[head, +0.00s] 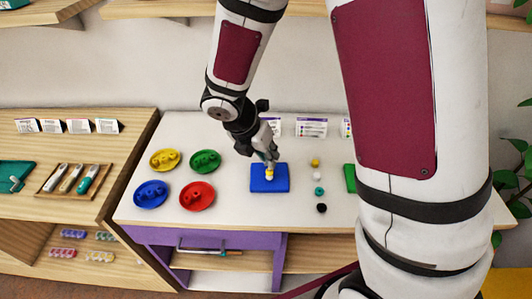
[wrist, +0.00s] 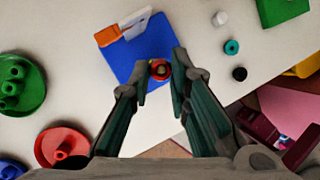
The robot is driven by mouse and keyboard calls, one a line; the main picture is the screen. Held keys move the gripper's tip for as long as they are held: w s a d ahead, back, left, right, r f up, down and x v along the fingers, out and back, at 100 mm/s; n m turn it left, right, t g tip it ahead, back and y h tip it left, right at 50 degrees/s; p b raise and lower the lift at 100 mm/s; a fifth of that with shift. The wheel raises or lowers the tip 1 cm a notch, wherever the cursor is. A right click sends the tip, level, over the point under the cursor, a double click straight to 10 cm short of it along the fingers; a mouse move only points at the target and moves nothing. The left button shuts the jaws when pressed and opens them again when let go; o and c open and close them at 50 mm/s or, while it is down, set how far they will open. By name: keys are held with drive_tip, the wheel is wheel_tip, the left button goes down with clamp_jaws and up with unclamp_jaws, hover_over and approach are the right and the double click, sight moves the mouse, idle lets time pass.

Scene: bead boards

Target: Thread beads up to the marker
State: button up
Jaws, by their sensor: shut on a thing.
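The blue board (head: 256,184) lies on the white table below my gripper (head: 268,158). In the wrist view my gripper (wrist: 161,68) is shut on a small round red bead (wrist: 160,71) with a yellowish middle, over the near edge of the blue board (wrist: 120,66). Yellow and white show just under the fingers in the head view; I cannot tell whether the bead is on a peg. An orange piece (wrist: 108,36) with a white strip (wrist: 135,18) is at the board's far side. Right of the board are a loose yellow bead (head: 315,162), white bead (head: 317,178), teal bead (head: 319,191) and black bead (head: 321,208).
Yellow (head: 165,159), green (head: 205,161), blue (head: 151,194) and red (head: 197,196) dishes with raised pegs stand left of the board. A green board (head: 350,178) lies to the right, partly behind my arm. Cards (head: 311,127) stand at the back.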

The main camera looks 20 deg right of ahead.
drive_tip(key=o, duration=0.8)
drive_tip(key=shift+o, duration=0.2)
drive_tip(key=v, duration=1.2)
drive_tip(key=s+d+r+m+t+y, duration=0.1)
drive_tip(key=s+r+m, duration=0.4)
drive_tip(key=m, duration=0.8)
drive_tip(key=s+d+r+m+t+y, duration=0.2)
drive_tip(key=s+d+r+m, duration=0.3)
drive_tip(key=s+m, duration=0.7)
drive_tip(key=shift+r+m+y, duration=0.7)
drive_tip(key=shift+m+y, duration=0.1)
